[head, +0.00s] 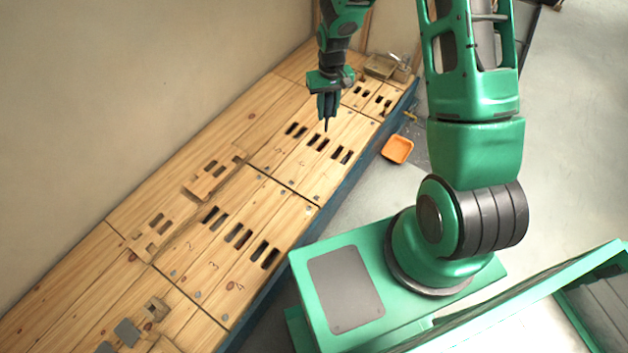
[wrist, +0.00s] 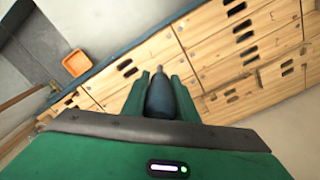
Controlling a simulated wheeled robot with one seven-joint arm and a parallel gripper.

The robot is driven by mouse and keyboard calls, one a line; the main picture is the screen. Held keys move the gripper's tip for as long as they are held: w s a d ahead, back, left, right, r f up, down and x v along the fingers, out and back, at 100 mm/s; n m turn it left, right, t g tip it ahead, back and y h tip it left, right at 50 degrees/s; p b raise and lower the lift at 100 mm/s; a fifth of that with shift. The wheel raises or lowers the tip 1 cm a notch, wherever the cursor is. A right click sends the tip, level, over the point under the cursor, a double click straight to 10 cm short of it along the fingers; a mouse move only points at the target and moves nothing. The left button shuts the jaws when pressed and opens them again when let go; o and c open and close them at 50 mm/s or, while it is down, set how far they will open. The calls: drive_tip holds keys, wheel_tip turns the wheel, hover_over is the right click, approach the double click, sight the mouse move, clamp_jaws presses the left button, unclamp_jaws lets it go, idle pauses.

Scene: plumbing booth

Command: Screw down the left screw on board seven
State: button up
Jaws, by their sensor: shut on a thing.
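My gripper (head: 327,100) is shut on a dark, slim screwdriver (head: 326,125) that points down over the far group of slotted boards. In the wrist view the same screwdriver (wrist: 161,97) sits between the two green fingers, its grey tip pointing away from the camera. The tip looks to be above or near the wood; I cannot tell whether it touches. The boards under it (head: 300,165) are pale wood with paired dark slots and small marks. The numbers are too small to tell which is board seven, and its left screw cannot be made out.
A nearer group of slotted boards (head: 208,243) carries small grey screw heads. A loose-looking wooden piece (head: 208,180) lies at a board edge. An orange tray (head: 397,149) lies beside the blue bench side (head: 348,183). A box (head: 380,66) stands at the far end. A wall borders the left.

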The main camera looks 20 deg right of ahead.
drive_tip(key=s+a+f+m, duration=0.1)
drive_tip(key=f, duration=1.2)
drive_tip(key=s+a+f+m, duration=0.1)
drive_tip(key=a+f, duration=0.1)
drive_tip(key=f, duration=1.1)
drive_tip(key=s+a+f+m, duration=0.1)
drive_tip(key=s+f, duration=0.1)
drive_tip(key=f, duration=1.1)
drive_tip(key=shift+a+f+m, duration=0.3)
drive_tip(key=shift+a, duration=0.05)
drive_tip(key=m, duration=0.5)
clamp_jaws()
drive_tip(key=m, duration=1)
wheel_tip(320, 180, up, 8)
drive_tip(key=m, duration=0.3)
drive_tip(key=shift+m, duration=0.4)
